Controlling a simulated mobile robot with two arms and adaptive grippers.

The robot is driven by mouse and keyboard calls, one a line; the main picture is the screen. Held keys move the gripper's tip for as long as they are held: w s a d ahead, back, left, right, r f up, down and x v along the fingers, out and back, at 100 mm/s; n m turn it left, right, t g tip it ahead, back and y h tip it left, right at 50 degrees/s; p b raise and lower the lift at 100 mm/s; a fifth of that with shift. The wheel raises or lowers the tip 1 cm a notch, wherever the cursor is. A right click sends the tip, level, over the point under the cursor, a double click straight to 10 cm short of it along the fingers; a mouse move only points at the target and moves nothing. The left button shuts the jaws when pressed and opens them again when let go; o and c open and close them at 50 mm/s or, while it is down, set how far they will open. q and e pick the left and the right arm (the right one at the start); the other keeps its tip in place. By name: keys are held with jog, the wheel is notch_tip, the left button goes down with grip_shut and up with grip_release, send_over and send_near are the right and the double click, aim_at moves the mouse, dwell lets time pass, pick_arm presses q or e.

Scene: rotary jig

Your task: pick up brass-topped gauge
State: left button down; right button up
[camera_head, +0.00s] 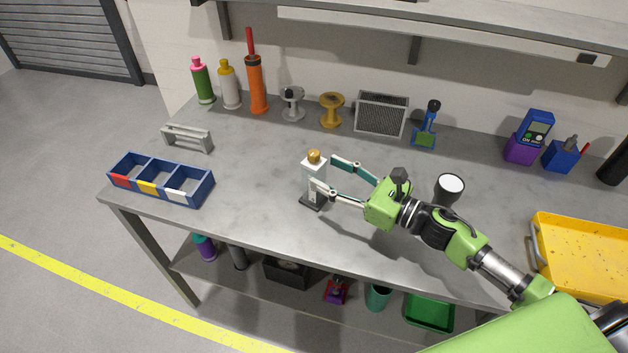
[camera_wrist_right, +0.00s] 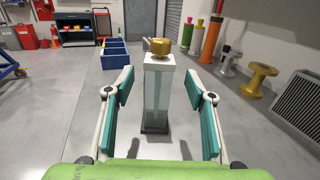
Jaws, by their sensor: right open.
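The brass-topped gauge (camera_head: 314,168) stands upright on the grey workbench, with a white upper body, a clear middle, a dark base and a brass knob on top. It also shows in the right wrist view (camera_wrist_right: 157,90), centred ahead of the fingers. My right gripper (camera_head: 328,174) is open, its fingers pointing at the gauge from the right. In the head view the near finger overlaps the gauge's front and the far finger lies behind it. In the wrist view a finger stands on each side of it with a gap. My left gripper is not in view.
A blue three-bin tray (camera_head: 161,184) and a grey bracket (camera_head: 187,138) lie to the left. Bottles, spools and a mesh panel (camera_head: 381,114) line the back. A white-topped dark cup (camera_head: 449,188) stands close to my right wrist. A yellow tray (camera_head: 585,254) is at right.

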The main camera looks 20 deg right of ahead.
aim_at(322, 170)
jog(key=x, duration=0.1)
jog(key=p+x, duration=0.1)
jog(key=x, duration=0.1)
jog(key=shift+w+a+r+p, duration=0.15)
jog(key=shift+a+r+p, duration=0.15)
jog(key=shift+p, duration=0.1)
jog(key=shift+w+a+f, duration=0.2)
jog(key=shift+w+a, duration=0.15)
jog(key=shift+w, duration=0.15)
grip_shut()
